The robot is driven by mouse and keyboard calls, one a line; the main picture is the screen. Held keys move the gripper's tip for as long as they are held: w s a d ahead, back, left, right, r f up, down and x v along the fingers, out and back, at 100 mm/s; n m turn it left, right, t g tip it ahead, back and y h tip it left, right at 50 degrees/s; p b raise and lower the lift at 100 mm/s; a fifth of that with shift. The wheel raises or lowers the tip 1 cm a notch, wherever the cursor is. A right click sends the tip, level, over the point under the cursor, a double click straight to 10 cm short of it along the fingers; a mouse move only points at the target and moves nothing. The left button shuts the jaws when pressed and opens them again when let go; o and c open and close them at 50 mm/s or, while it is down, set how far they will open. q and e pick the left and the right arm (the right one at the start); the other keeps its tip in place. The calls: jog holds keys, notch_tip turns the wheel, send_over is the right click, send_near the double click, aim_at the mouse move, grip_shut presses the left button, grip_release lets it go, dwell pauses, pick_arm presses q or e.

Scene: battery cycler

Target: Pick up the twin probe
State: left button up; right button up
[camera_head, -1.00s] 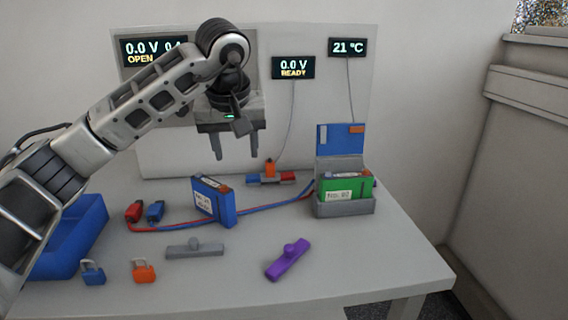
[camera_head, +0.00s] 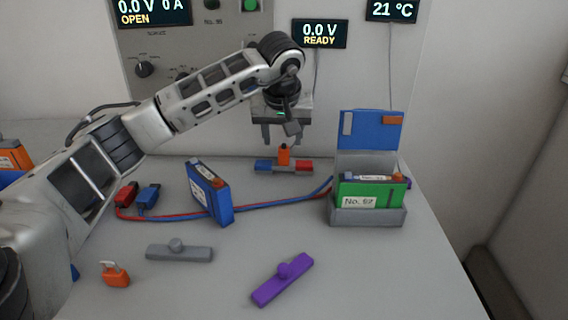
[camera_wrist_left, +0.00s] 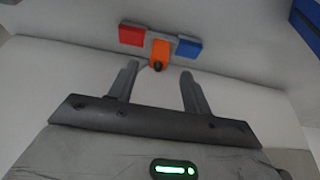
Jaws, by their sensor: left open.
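The twin probe (camera_head: 284,159) stands at the back of the table, an orange upright grip on a grey bar with a blue block at the left end and a red block at the right end. In the left wrist view the twin probe (camera_wrist_left: 160,52) shows beyond the fingertips, its orange grip centred between them. My left gripper (camera_head: 282,140) is open and empty, pointing down just above the probe's grip in the head view. Its two fingers show in the left wrist view (camera_wrist_left: 158,72). My right gripper is not in view.
A green battery sits in a grey holder (camera_head: 368,217) with a raised blue lid at right. A blue battery (camera_head: 209,192), red and blue cables, a grey bar (camera_head: 179,252), a purple bar (camera_head: 282,279) and an orange padlock (camera_head: 115,275) lie nearer. The panel (camera_head: 200,60) stands behind.

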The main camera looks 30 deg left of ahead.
aim_at(284, 148)
pick_arm(q)
jog(key=shift+x, duration=2.95)
jog(key=shift+w, duration=0.1)
grip_shut()
